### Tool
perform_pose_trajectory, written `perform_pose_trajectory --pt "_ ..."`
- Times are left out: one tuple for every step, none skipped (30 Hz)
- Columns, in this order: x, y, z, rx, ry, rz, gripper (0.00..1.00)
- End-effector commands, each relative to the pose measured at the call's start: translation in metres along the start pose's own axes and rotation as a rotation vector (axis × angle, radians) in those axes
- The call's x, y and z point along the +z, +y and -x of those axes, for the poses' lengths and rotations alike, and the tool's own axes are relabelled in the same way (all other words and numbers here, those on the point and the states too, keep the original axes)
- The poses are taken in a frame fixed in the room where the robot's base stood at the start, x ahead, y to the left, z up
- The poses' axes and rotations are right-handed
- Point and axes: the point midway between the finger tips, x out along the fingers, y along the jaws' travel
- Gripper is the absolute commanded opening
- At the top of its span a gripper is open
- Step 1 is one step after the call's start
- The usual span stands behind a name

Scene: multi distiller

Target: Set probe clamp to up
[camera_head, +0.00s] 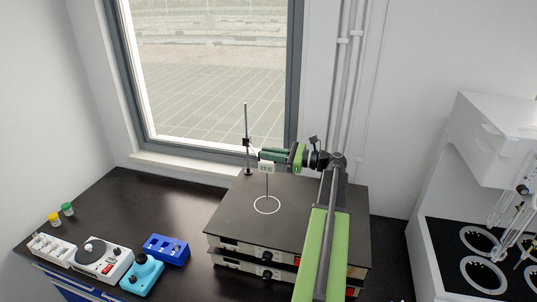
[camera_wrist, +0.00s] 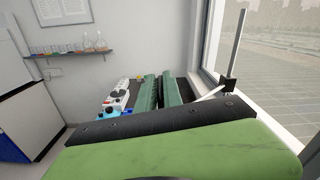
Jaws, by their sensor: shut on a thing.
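The probe clamp (camera_head: 246,142) is a small black block on a thin upright rod (camera_head: 246,115) at the back left of the hotplate. Its pale arm (camera_wrist: 210,93) runs from the rod to my fingers. A probe with a white 21°C display (camera_head: 267,168) hangs upright under my fingertips, its tip above the white ring on the plate. My gripper (camera_head: 264,155) reaches in from the right, level with the clamp, with dark green fingers nearly together. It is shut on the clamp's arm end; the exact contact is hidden. The fingers (camera_wrist: 160,82) also show in the wrist view.
The black hotplate (camera_head: 225,222) stands on another unit. On the bench to the left are a blue rack (camera_head: 167,249), a turquoise device (camera_head: 143,275), a white device (camera_head: 103,260) and small capped vials (camera_head: 67,209). A window (camera_head: 210,70) lies close behind the rod.

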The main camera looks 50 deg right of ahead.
Motion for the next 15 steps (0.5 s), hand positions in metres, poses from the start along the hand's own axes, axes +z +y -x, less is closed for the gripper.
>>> perform_pose_trajectory --pt "0.005 -0.002 0.001 -0.003 -0.001 0.001 0.00" --pt "0.008 -0.003 0.001 -0.003 -0.001 0.001 0.00" --pt "0.013 -0.004 0.001 -0.003 -0.001 0.001 0.00" --pt "0.018 -0.005 0.001 -0.003 -0.001 0.001 0.00" --pt "0.023 -0.006 0.001 -0.003 -0.001 0.001 0.00" --pt "0.031 -0.007 0.001 -0.003 -0.001 0.001 0.00" --pt "0.038 -0.009 0.001 -0.003 -0.001 0.001 0.00" --pt "0.044 -0.010 0.001 -0.003 -0.001 0.001 0.00" --pt "0.054 -0.012 0.001 -0.003 -0.001 0.001 0.00" --pt "0.061 -0.013 0.001 -0.004 -0.001 0.001 0.00" --pt "0.069 -0.015 0.001 -0.004 -0.001 0.001 0.00" --pt "0.078 -0.017 0.001 -0.004 -0.001 0.001 0.00" --pt "0.085 -0.018 0.001 -0.004 -0.001 0.001 0.00" --pt "0.091 -0.019 0.001 -0.004 -0.001 0.001 0.00" --pt "0.100 -0.021 0.001 -0.004 -0.001 0.001 0.00"
